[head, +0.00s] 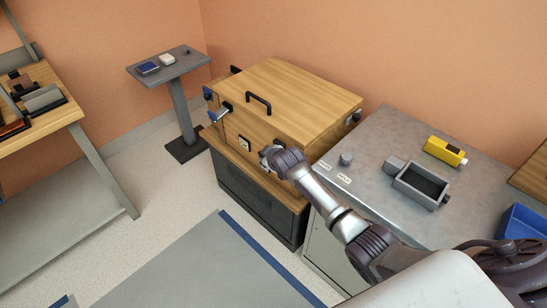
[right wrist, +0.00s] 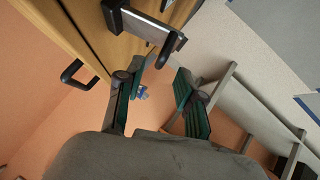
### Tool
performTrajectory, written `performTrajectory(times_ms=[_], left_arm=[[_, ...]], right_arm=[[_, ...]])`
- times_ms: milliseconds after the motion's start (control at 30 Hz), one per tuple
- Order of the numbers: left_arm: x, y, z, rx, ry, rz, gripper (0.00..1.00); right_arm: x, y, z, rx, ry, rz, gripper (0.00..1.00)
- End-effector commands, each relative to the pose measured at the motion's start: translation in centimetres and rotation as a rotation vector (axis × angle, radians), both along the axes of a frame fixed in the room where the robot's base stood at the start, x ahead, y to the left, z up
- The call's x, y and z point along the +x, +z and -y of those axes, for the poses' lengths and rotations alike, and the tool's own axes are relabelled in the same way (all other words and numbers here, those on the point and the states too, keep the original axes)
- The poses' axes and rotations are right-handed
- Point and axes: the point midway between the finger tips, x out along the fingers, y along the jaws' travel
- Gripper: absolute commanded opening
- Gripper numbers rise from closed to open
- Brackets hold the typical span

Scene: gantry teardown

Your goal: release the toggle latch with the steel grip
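A wooden case (head: 290,90) with a black lid handle (head: 258,103) stands on a dark cabinet. A steel grip (head: 219,115) juts from a dark mount on its front face. In the right wrist view, a steel lever (right wrist: 146,25) with a dark end stands out from the wood, just past my fingertips. I cannot tell whether it is the same grip. My right gripper (head: 266,155) is at the right part of the case front; its fingers are largely hidden there. In the right wrist view the gripper (right wrist: 160,72) is open and empty, with green pads. My left gripper is out of view.
A grey bench (head: 390,135) at the right holds a grey open box (head: 420,185) and a yellow device (head: 445,151). A small side table (head: 187,68) stands behind left. A wooden workbench (head: 60,128) is at far left. Floor before the case is partly clear.

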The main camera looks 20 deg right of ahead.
Motion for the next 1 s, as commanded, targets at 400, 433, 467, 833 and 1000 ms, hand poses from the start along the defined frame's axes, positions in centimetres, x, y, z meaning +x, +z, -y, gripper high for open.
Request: performTrajectory(times_ms=[400, 433, 467, 833, 1000], left_arm=[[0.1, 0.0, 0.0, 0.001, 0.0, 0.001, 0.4], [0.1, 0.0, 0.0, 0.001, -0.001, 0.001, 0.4], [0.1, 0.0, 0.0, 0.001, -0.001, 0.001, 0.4], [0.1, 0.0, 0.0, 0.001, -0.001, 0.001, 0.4], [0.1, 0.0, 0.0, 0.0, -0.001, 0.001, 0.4]], right_arm=[[-5.1, 4.2, 0.1, -0.001, -0.002, 0.0, 0.37], [-5.3, 4.5, 0.0, -0.001, -0.001, 0.002, 0.37], [-5.5, 4.6, 0.0, -0.001, -0.001, 0.001, 0.37], [-6.2, 5.2, 0.0, 0.0, -0.002, 0.0, 0.37], [-6.1, 5.1, 0.0, -0.001, -0.001, 0.0, 0.37]])
